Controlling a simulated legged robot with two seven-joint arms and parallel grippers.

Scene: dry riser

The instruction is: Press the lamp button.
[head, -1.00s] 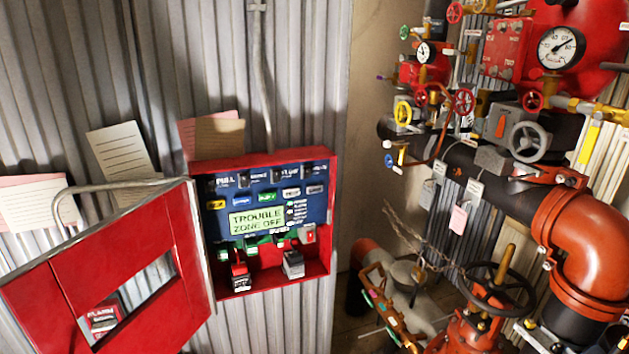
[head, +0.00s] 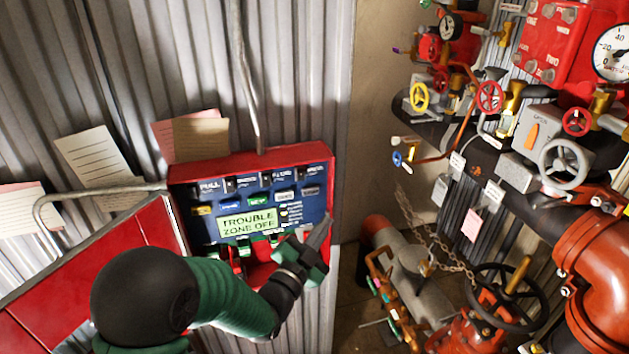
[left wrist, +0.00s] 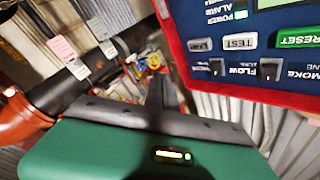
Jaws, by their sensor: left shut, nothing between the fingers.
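The red alarm box (head: 180,173) hangs on the corrugated wall, with a blue panel of buttons and a lit display reading "TROUBLE ZONE OFF" (head: 248,222). The grey lamp button (head: 311,191) is at the right end of the button row. In the left wrist view the panel is upside down, and the lamp button (left wrist: 202,45) is left of the test button (left wrist: 240,41). My left gripper (head: 326,226) is shut and empty, in front of the panel's lower right, below the lamp button. I cannot see it touching anything. My right gripper is not in view.
The open red door (head: 95,270) swings out at the left, partly behind my left arm. Notes (head: 95,155) are stuck on the wall. Red pipes (head: 590,265), valve wheels (head: 565,163) and a chain (head: 430,250) fill the right side.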

